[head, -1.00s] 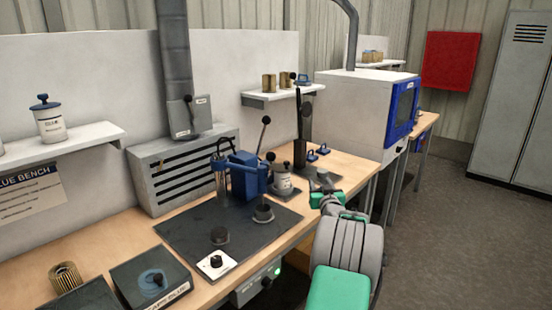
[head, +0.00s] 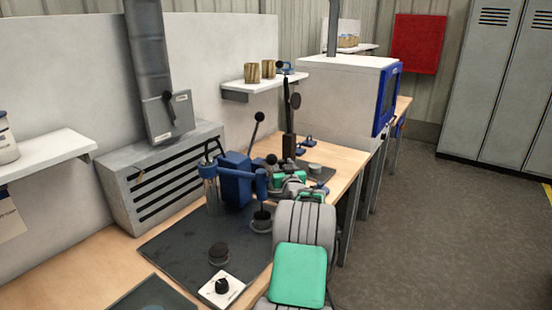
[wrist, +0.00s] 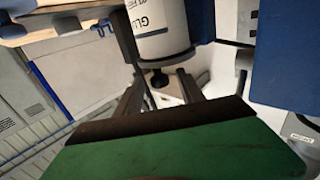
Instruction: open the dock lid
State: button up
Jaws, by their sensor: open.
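I cannot tell for certain which part is the dock lid. In the wrist view, a white canister (wrist: 163,32) with dark lettering shows upside down, and a black knob (wrist: 159,78) shows at its lower end. My gripper (wrist: 158,84) is open, with one dark finger on each side of that knob in the picture; I see no clear contact. In the head view my gripper (head: 291,180) is over the bench, right of the blue press-like device (head: 236,180). My arm and gripper hide the spot where the canister stood.
A dark mat (head: 183,238) carries a black knob on a white plate (head: 221,288) and dark round parts. A grey slotted box (head: 165,180) stands behind. Upright levers (head: 258,118) rise near the gripper. A white cabinet with a blue door (head: 345,98) stands beyond.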

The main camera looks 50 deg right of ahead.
jog(key=x, duration=0.5)
jog(key=shift+p, duration=0.3)
jog(key=shift+a, duration=0.1)
grip_shut()
dwell(0.9)
